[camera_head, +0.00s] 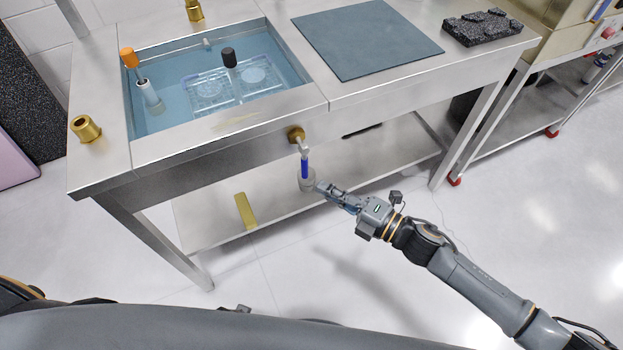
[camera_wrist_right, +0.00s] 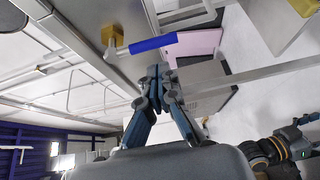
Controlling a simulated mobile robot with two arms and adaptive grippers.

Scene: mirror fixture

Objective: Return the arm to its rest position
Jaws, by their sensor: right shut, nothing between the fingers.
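My right arm (camera_head: 470,285) reaches in from the lower right of the head view, stretched toward the front of the steel sink table. Its gripper (camera_head: 322,187) is shut and empty, close by the blue-handled lever (camera_head: 304,168) under the table's front edge. In the right wrist view the closed fingertips (camera_wrist_right: 158,75) are just below the blue handle (camera_wrist_right: 153,43); I cannot tell whether they touch it. The lever hangs from a brass fitting (camera_head: 296,134), which also shows in the wrist view (camera_wrist_right: 112,35). My left gripper does not show.
The steel table (camera_head: 230,150) holds a blue basin (camera_head: 165,122) with a clear tray. A grey mat (camera_head: 367,43) and a dark block (camera_head: 482,28) lie to its right. Its lower shelf (camera_head: 215,222) carries a gold piece (camera_head: 244,211). The floor (camera_head: 430,205) around my right arm is clear.

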